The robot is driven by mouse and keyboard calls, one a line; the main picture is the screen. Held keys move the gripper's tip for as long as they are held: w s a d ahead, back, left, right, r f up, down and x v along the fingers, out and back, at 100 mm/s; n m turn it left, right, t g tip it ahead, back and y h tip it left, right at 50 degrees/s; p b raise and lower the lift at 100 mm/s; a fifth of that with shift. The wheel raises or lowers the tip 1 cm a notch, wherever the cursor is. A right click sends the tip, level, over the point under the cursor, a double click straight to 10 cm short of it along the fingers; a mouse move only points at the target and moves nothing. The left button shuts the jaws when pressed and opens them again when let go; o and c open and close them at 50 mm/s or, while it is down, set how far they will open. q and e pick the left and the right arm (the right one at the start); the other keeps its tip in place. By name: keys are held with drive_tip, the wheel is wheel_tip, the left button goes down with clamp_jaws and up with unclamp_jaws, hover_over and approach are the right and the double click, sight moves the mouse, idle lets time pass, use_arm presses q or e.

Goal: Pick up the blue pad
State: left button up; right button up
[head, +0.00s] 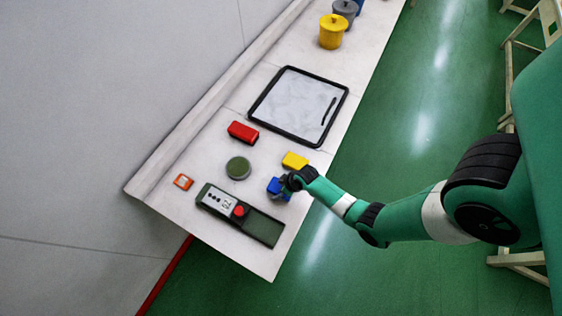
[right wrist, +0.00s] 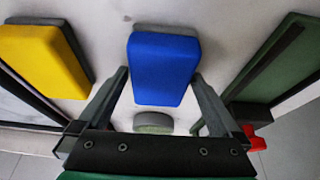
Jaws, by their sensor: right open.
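The blue pad (head: 275,186) lies on the white table near its right edge, partly hidden by my right gripper (head: 286,183). In the right wrist view the blue pad (right wrist: 164,68) shows as a rounded block between the tips of my open right gripper (right wrist: 160,95). The fingers stand on either side of its lower part, and I cannot tell whether they touch it. My left gripper is not in view.
A yellow pad (head: 295,160) lies close behind the blue one. A green control box (head: 262,229) with a red button, a round green piece (head: 238,167), a red block (head: 243,132) and a framed tray (head: 290,107) are also on the table (head: 200,158).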

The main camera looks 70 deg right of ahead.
sight(278, 186)
drive_tip(key=shift+f, duration=0.25)
drive_tip(key=c, duration=1.2)
drive_tip(key=shift+r, duration=0.5)
drive_tip(key=shift+c, duration=0.2)
drive_tip(key=p+v, duration=0.2)
drive_tip(key=w+p+v, duration=0.1)
drive_tip(key=p+v, duration=0.1)
drive_tip(key=p, duration=0.1)
drive_tip(key=shift+s+d+r, duration=0.15)
drive_tip(key=shift+r, duration=0.45)
drive_tip(key=s+r+p, duration=0.4)
drive_tip(key=r+p, duration=0.1)
drive_tip(key=s+r+p, duration=0.2)
drive_tip(key=s+p, duration=0.2)
drive_tip(key=s, duration=0.5)
drive_tip(key=shift+s+r+p, duration=0.15)
drive_tip(key=shift+r+p, duration=0.2)
